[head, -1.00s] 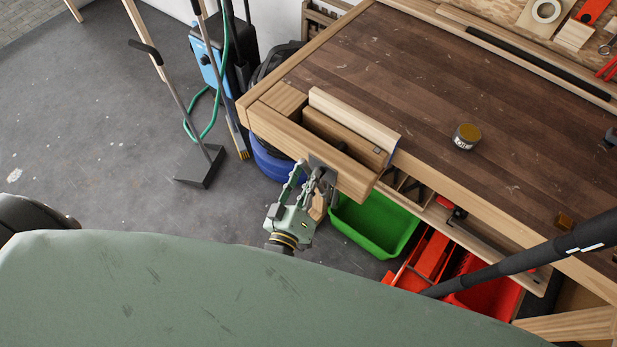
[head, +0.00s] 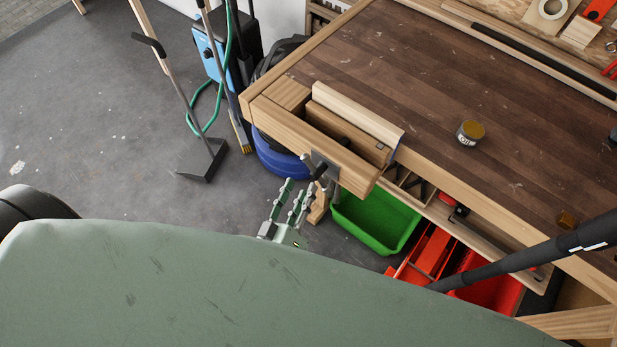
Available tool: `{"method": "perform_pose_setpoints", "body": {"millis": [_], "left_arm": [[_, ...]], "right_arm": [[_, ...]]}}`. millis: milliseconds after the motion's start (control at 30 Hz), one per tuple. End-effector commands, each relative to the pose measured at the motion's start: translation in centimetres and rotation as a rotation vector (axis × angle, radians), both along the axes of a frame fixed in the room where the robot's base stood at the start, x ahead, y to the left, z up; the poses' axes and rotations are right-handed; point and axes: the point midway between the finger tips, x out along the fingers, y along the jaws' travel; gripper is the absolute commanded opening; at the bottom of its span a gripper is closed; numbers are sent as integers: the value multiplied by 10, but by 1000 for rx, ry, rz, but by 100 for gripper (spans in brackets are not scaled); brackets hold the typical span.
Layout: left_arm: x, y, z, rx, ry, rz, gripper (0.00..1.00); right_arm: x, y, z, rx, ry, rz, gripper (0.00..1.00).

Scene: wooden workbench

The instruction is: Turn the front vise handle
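The front vise has a wooden jaw (head: 280,132) at the near left corner of the workbench. Its dark metal handle (head: 314,168) sticks out from a metal plate on the jaw's front face. My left gripper (head: 299,186) is just below the handle, with its green-and-grey fingers spread apart and nothing between them. A small gap shows between the fingertips and the handle. The gripper's rear is hidden behind a green surface in the foreground. My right gripper is not in view.
The workbench top (head: 400,65) carries a small tin (head: 470,133). A green bin (head: 375,222) and red bins (head: 488,292) sit under the bench edge, right of the gripper.

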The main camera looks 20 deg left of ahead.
Motion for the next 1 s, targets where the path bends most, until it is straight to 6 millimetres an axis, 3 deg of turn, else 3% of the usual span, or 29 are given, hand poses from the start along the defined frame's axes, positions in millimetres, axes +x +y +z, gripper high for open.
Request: {"method": "perform_pose_setpoints", "body": {"millis": [100, 333, 1000], "left_arm": [[-27, 1, -1, 1, 4, -1, 34], [-56, 1, 0, 0, 2, -1, 34], [-61, 2, 0, 1, 3, -1, 34]], "right_arm": [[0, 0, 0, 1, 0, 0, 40], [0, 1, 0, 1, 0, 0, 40], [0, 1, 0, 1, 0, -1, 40]]}}
